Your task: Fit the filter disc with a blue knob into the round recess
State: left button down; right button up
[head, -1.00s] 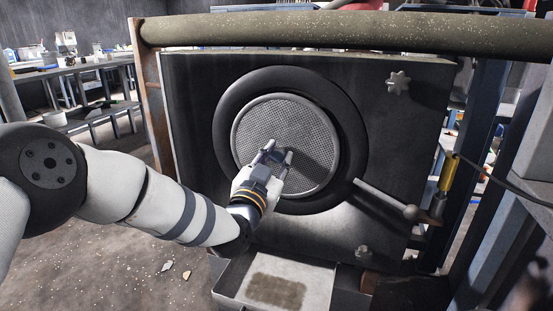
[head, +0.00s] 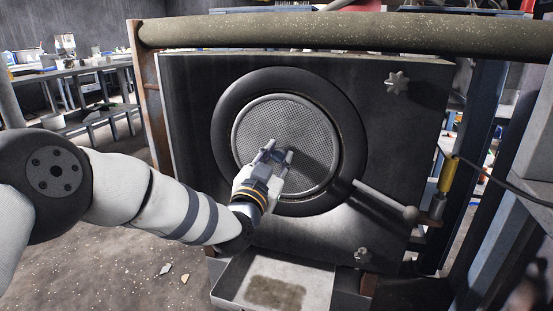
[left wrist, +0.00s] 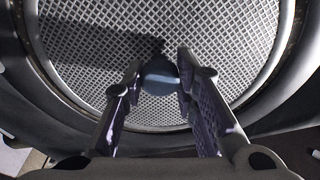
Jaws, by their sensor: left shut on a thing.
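The filter disc (head: 275,116) is a round grey mesh plate with a pale rim. It stands upright at the round recess, inside the thick black ring (head: 224,115) on the machine's dark front panel. My left gripper (head: 277,156) is shut on the blue knob at the disc's middle. In the left wrist view, the blue knob (left wrist: 160,79) sits between the fingertips, with the mesh of the disc (left wrist: 225,35) behind it. A narrow dark gap shows along the disc's right edge; I cannot tell whether the disc is fully seated. My right gripper is not in view.
A lever with a ball end (head: 409,214) sticks out at the ring's lower right. A metal tray (head: 229,288) juts out below the panel. A thick horizontal bar (head: 340,30) crosses above it. Star knobs (head: 398,82) sit on the panel's right side.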

pick_arm(q)
jog(key=shift+b+x, duration=0.5)
jog(key=shift+x, duration=0.35)
dwell(1.1)
jog(key=c, duration=1.2)
grip_release()
jog(key=shift+s+f, duration=0.1)
jog(key=shift+f, duration=0.1)
jog(key=v, duration=1.2)
jog(key=shift+r, duration=0.2)
